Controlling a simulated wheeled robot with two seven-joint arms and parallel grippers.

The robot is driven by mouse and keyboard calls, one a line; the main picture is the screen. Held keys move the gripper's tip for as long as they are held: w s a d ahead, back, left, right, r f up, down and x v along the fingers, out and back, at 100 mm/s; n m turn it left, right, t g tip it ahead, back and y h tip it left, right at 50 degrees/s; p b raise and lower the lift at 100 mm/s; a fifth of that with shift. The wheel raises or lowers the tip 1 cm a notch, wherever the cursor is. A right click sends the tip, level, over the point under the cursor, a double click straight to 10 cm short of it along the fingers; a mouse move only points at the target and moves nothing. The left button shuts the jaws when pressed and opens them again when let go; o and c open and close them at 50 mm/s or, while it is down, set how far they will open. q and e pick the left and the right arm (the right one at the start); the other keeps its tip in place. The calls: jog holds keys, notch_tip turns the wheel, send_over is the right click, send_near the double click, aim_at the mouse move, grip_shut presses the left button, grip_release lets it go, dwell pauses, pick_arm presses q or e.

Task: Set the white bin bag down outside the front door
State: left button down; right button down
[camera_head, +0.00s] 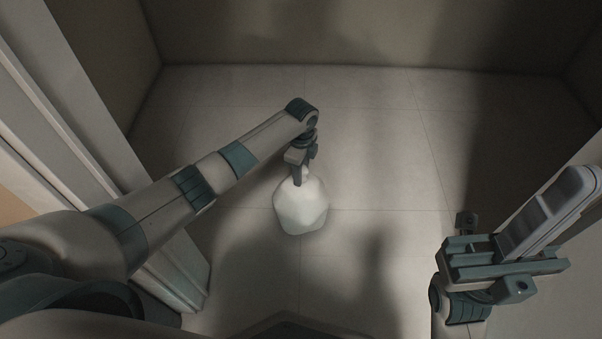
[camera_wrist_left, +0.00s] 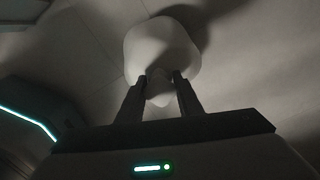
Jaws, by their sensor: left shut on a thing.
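The white bin bag (camera_head: 300,206) is a small, rounded, pale bundle near the middle of the head view, over the tiled floor. My left gripper (camera_head: 301,180) points down and is shut on the bag's narrow neck. In the left wrist view the bag (camera_wrist_left: 162,48) hangs beyond the two fingers of the left gripper (camera_wrist_left: 159,88), its neck between them. I cannot tell whether its underside touches the floor. My right gripper (camera_head: 490,256) is at the lower right, away from the bag; its jaw opening is unclear.
A pale door frame (camera_head: 85,125) runs down the left side, close to my left arm. The tiled floor (camera_head: 375,150) around the bag is clear. A plain wall (camera_head: 350,30) closes off the back, with side walls at left and right.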

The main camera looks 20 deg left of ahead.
pick_arm(q)
jog(key=c, duration=1.3)
grip_release()
jog(key=shift+o, duration=0.2)
